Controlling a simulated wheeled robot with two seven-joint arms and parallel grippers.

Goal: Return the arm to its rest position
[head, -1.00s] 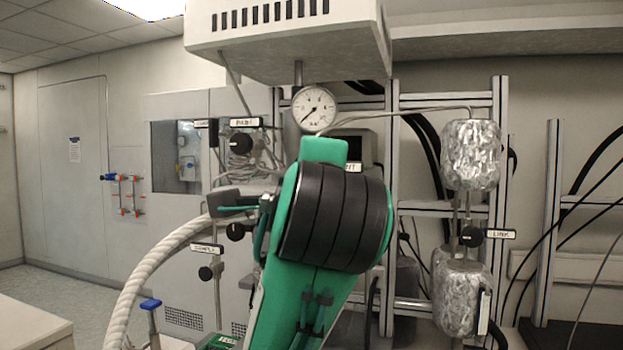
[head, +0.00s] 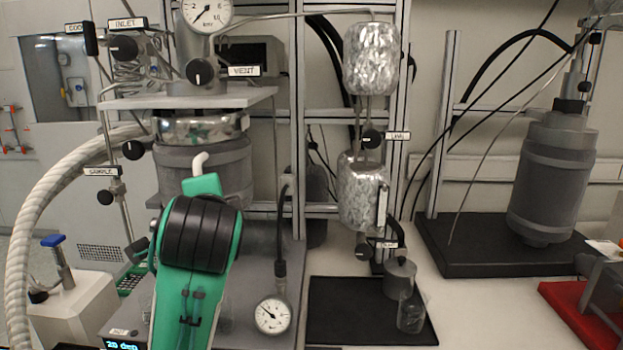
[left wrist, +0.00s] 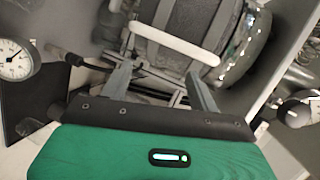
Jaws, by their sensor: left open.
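My green arm with its black ringed joint (head: 200,233) rises from the bottom of the head view, left of centre, in front of the reactor. It hides its own gripper in that view. In the left wrist view my left gripper (left wrist: 158,70) is open, its two grey fingers apart with nothing held between them. The grey reactor vessel (left wrist: 187,25) lies beyond the fingertips, with a white bar (left wrist: 174,43) just ahead of them. In the head view the reactor vessel (head: 225,165) stands behind my arm. My right gripper is not in view.
A pressure gauge (head: 272,314) stands right of my arm. A black mat (head: 340,305) holds a small grey pot (head: 400,277) and a glass beaker (head: 411,313). A thick pale hose (head: 38,215) curves at the left. Another grey vessel (head: 553,175) stands at right. Bare bench shows between the mats.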

